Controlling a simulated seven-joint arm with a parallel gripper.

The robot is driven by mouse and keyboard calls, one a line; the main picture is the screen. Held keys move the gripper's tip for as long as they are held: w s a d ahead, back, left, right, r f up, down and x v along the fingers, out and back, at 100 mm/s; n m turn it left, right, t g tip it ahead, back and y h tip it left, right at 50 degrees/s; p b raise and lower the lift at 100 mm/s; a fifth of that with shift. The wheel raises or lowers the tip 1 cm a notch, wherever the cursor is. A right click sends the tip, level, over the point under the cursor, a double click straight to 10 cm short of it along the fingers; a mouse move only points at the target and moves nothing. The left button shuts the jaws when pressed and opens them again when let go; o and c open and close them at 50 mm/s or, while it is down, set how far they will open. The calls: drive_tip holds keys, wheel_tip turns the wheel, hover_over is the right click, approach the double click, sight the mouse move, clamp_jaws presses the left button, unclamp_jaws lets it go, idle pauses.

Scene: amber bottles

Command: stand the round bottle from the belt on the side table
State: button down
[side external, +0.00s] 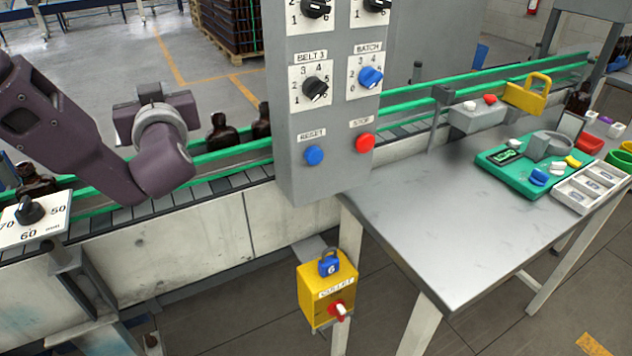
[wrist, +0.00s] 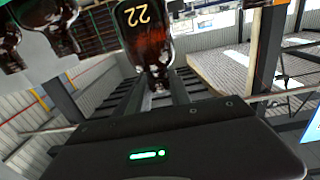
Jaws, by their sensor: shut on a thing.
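In the wrist view an amber bottle with the number 22 (wrist: 142,48) appears upside down in the picture, its neck toward my gripper (wrist: 158,90). My gripper is shut on this bottle; the exact contact is hard to see. In the side view the arm is at the left over the belt (side external: 240,176), and neither gripper nor held bottle can be made out. The side table (side external: 430,225) is grey metal, with its front left part bare. Amber bottles stand on the belt, one (side external: 222,132) and another (side external: 262,122) beyond the arm.
The control panel (side external: 325,130) stands between the arm and the table. Green guide rails (side external: 420,92) line the belt.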

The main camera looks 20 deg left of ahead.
drive_tip(key=s+d+r+m+t+h, duration=0.1)
drive_tip(key=s+d+r+m+h, duration=0.5)
drive_tip(key=d, duration=0.5)
drive_tip(key=s+d+r+m+h, duration=0.4)
drive_tip(key=d+h, duration=0.5)
drive_tip(key=d, duration=0.2)
drive_tip(key=s+d+r+m+t+h, duration=0.1)
drive_tip(key=s+d+r+m+h, duration=0.5)
drive_tip(key=d, duration=0.4)
drive_tip(key=w+d+f+n+t+y, duration=0.1)
drive_tip(key=w+d+f, duration=0.45)
drive_tip(key=w, duration=0.35)
drive_tip(key=w+d+f+n, duration=0.1)
drive_tip(key=w+d+f, duration=0.4)
drive_tip(key=w+d, duration=0.25)
drive_tip(key=shift+n+y, duration=0.4)
drive_tip(key=shift+y, duration=0.1)
drive_tip(key=w+d+f, duration=0.1)
drive_tip(key=w+f, duration=0.1)
drive_tip(key=f, duration=0.4)
drive_tip(key=w+d+f, duration=0.1)
drive_tip(key=w+f, duration=0.1)
drive_tip(key=f, duration=0.5)
drive_tip(key=w+d+f, duration=0.1)
drive_tip(key=w+f, duration=0.1)
drive_tip(key=f, duration=0.5)
drive_tip(key=shift+d+f, duration=0.15)
drive_tip(key=shift+d, duration=0.25)
